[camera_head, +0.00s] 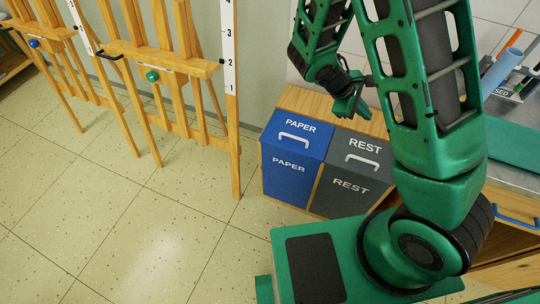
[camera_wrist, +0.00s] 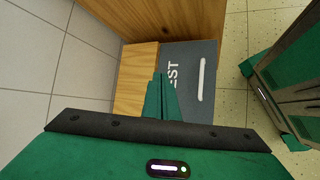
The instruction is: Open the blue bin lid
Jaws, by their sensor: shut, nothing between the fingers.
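The blue bin (camera_head: 290,185) marked PAPER stands in a wooden cabinet in the head view. Its sloped blue lid (camera_head: 282,127) is down, with a white bar handle (camera_head: 295,137) across it. My gripper (camera_head: 352,115) is above the cabinet's wooden back top, behind and to the right of the blue lid, apart from its handle. In the wrist view the green fingers (camera_wrist: 160,78) are together and empty, in front of the wooden top and the edge of the grey lid. The blue bin does not show in the wrist view.
A grey bin (camera_head: 345,187) marked REST stands right of the blue one; its handled lid (camera_wrist: 190,100) is down too. Wooden easels (camera_head: 165,60) stand at the left. A counter (camera_head: 515,140) with art supplies is at the right. The tiled floor (camera_head: 130,230) at front left is clear.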

